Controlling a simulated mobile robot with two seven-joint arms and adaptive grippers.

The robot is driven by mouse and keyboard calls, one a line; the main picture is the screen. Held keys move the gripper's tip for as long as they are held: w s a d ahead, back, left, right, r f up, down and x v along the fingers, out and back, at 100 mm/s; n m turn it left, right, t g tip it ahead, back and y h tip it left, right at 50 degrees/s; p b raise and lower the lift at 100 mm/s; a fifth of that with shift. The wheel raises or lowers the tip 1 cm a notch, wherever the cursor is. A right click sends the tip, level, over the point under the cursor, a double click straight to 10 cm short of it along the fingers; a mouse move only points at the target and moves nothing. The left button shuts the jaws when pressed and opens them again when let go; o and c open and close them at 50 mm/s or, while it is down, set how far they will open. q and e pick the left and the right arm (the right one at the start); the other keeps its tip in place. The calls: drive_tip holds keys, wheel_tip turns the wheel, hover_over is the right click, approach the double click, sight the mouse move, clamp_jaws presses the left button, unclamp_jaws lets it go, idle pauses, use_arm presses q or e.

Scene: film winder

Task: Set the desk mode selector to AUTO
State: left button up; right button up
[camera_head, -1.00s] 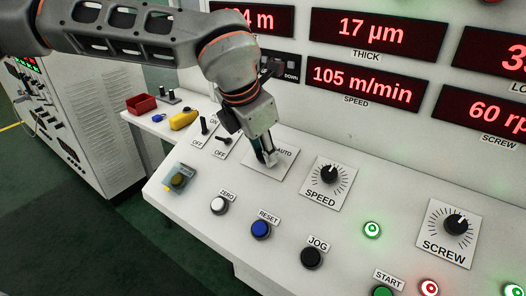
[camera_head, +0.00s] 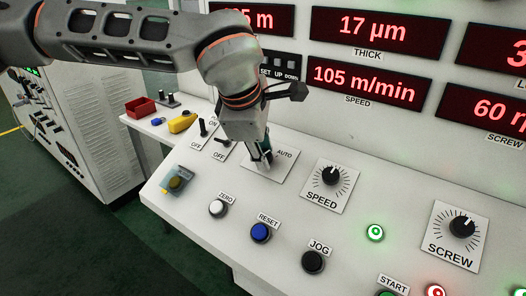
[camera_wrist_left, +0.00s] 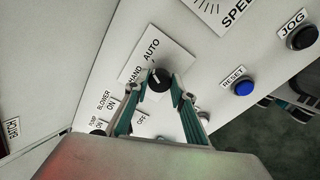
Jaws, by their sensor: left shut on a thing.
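The mode selector is a black knob (camera_wrist_left: 158,82) on a white plate (camera_wrist_left: 165,53) marked HAND and AUTO. In the wrist view, my left gripper (camera_wrist_left: 156,90) has its green-padded fingers on either side of the knob, shut on it. A small white mark shows on the knob's edge toward the labels; I cannot tell exactly which label it points at. In the head view, my left gripper (camera_head: 266,160) reaches down onto the plate (camera_head: 283,168). The AUTO label shows to its right; the gripper hides the knob and HAND. My right gripper is not in view.
The SPEED dial (camera_head: 330,176) is right of the selector. Two black switches marked OFF are to its left. The white ZERO button (camera_head: 217,208), blue RESET button (camera_head: 261,232) and black JOG button (camera_head: 313,262) are in front. Red displays (camera_head: 367,81) stand behind.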

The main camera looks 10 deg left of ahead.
use_arm(q)
drive_tip(key=shift+m, duration=0.4)
drive_tip(key=o, duration=1.1)
drive_tip(key=v, duration=1.2)
drive_tip(key=shift+s, duration=0.1)
drive_tip(key=shift+s+f, duration=0.1)
